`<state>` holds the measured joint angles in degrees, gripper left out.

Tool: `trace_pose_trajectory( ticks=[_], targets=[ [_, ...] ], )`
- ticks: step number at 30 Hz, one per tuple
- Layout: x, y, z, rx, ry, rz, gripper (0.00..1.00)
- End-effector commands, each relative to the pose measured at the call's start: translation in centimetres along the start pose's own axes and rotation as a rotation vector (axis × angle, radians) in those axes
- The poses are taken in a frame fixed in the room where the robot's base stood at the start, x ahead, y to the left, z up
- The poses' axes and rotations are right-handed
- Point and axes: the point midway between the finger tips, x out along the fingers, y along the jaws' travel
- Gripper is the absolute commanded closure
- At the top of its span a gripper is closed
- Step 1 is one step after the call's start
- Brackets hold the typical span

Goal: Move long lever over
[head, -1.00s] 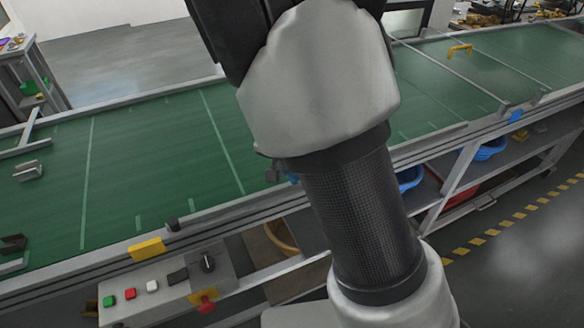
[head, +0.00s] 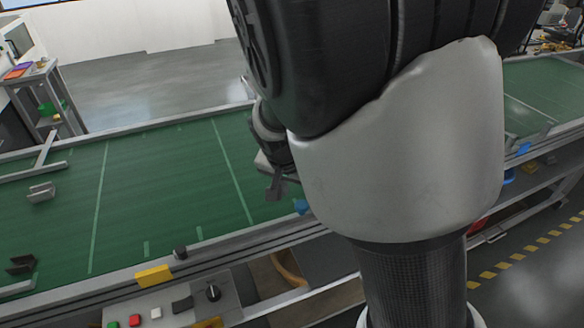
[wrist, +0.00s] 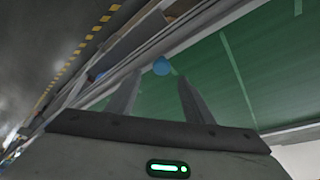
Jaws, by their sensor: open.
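A blue rounded knob (head: 302,206) shows at the near edge of the green conveyor in the head view, partly hidden by my arm. In the wrist view the blue knob (wrist: 161,66) lies beyond and between my fingertips, apart from them. I cannot tell whether it belongs to the long lever; no lever shaft shows clearly. My gripper (wrist: 157,80) is open and empty, with its two fingers spread. In the head view my gripper (head: 276,188) is partly visible over the conveyor, just left of the knob.
The green conveyor (head: 160,190) runs across the scene with metal rails. A control panel (head: 180,305) with red, green and white buttons and a black switch (head: 213,292) sits below its near edge. A yellow block (head: 154,275) and small black knob (head: 180,252) are on the rail.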

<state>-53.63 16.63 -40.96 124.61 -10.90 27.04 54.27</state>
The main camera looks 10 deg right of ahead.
Motion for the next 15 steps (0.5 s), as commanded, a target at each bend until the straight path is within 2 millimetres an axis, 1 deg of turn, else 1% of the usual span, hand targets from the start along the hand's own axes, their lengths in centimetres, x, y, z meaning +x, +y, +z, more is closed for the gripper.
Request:
trace_pose_trajectory(
  ticks=[1, 6, 10, 15],
  targets=[
    [-1.7, -0.2, 0.0, -0.003, 0.000, -0.007, 0.53],
    [-5.6, -0.1, -0.1, 0.000, -0.001, -0.006, 0.53],
    [-7.9, 0.0, -0.1, 0.002, -0.001, -0.003, 0.53],
    [-9.6, 0.1, 0.0, 0.001, -0.002, 0.001, 0.53]
  ],
)
